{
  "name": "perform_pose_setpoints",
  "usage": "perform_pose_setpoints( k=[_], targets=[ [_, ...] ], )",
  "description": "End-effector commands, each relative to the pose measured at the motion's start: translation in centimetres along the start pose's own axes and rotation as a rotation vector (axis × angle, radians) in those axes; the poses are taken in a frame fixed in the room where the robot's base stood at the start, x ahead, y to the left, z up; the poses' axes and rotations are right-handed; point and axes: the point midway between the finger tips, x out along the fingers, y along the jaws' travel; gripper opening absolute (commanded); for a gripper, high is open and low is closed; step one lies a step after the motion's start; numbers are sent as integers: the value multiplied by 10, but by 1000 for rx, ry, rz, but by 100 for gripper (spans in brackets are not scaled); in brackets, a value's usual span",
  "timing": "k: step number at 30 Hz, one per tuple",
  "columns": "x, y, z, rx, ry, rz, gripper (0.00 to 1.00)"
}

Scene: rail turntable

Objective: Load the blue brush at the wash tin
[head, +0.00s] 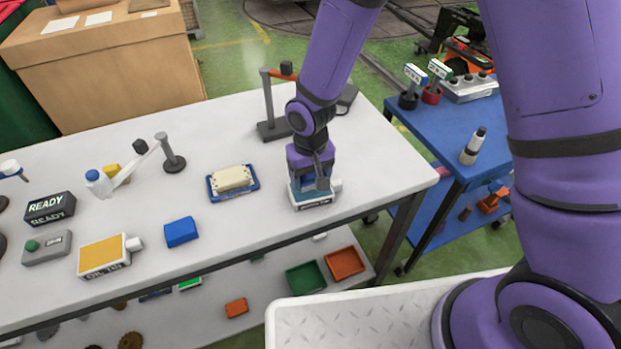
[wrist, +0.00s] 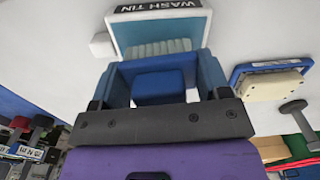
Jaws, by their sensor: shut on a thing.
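In the wrist view my gripper (wrist: 160,72) is closed on the blue brush (wrist: 160,86), whose blue body sits between the fingers. Pale bristle-like ridges show beyond it. How deep the brush sits in the tin is hidden.
A blue tray (head: 214,194) with a cream block stands left of the tin. A blue block (head: 181,231), the yellow-topped oil tin (head: 103,255) and a READY sign (head: 49,207) lie further left. A dark post (head: 271,128) stands behind. A blue cart (head: 440,135) is right.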

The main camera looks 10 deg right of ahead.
Motion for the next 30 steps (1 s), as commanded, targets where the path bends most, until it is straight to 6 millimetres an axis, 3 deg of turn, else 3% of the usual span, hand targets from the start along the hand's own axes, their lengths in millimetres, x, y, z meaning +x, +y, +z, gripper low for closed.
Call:
perform_pose_setpoints(
  k=[19, 30],
  targets=[
    [-44, 0, -1, 0, 2, 0, 51],
    [-49, 0, 0, 0, 1, 0, 51]
  ],
)
